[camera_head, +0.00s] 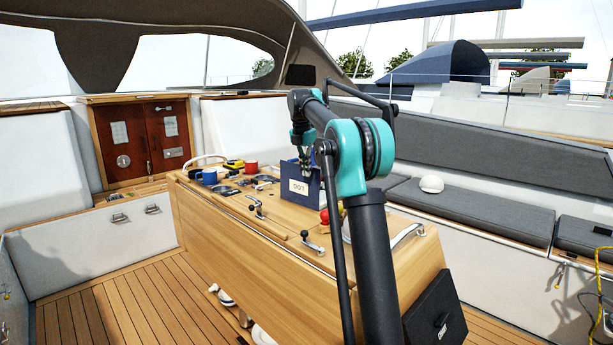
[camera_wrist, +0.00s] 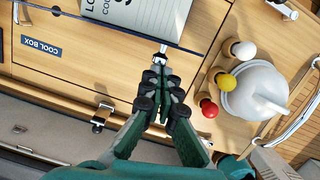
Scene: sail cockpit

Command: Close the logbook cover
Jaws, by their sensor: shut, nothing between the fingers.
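The logbook's blue cover (camera_head: 308,197) stands up from the table in the head view, with a white label on its face. In the wrist view, a ruled white page of the logbook (camera_wrist: 158,20) shows at the top, and a thin dark blue edge, seemingly the cover seen edge-on, crosses in front of it. My gripper (camera_wrist: 161,60) is shut and empty, its tips close to that edge; I cannot tell whether they touch. In the head view my gripper (camera_head: 304,166) is at the cover's top edge, partly hidden by my arm.
A white rounded object (camera_wrist: 255,90) with white, yellow and red knobs stands right of my gripper. A metal latch (camera_wrist: 103,116) and a cool box label (camera_wrist: 41,46) are on the table top at left. Blue (camera_head: 209,177) and red (camera_head: 251,167) mugs stand at the table's far end.

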